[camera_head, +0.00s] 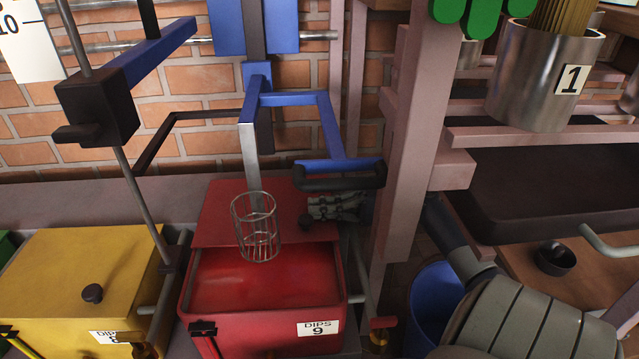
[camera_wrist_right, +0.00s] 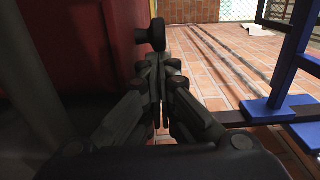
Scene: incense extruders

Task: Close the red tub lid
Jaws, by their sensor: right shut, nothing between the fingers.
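The red tub (camera_head: 262,334), marked DIPS 9, stands at the lower middle of the head view with its front part open and its red inside showing. Its red lid (camera_head: 214,222) is at the back of the opening; I cannot tell its exact tilt. My right gripper (camera_head: 318,209) is at the lid's right side, shut and empty. A dark round knob (camera_head: 305,222) shows by its fingers. In the right wrist view the knob (camera_wrist_right: 152,35) sticks out from the red surface (camera_wrist_right: 108,40), just beyond the shut fingertips (camera_wrist_right: 162,62). My left gripper is not in view.
A wire basket (camera_head: 257,228) on a grey bar hangs over the tub. A blue frame with a black handle (camera_head: 345,179) is just above my right gripper. A yellow tub (camera_head: 60,270) stands left, a pink post (camera_head: 410,140) and blue bucket (camera_head: 432,295) right.

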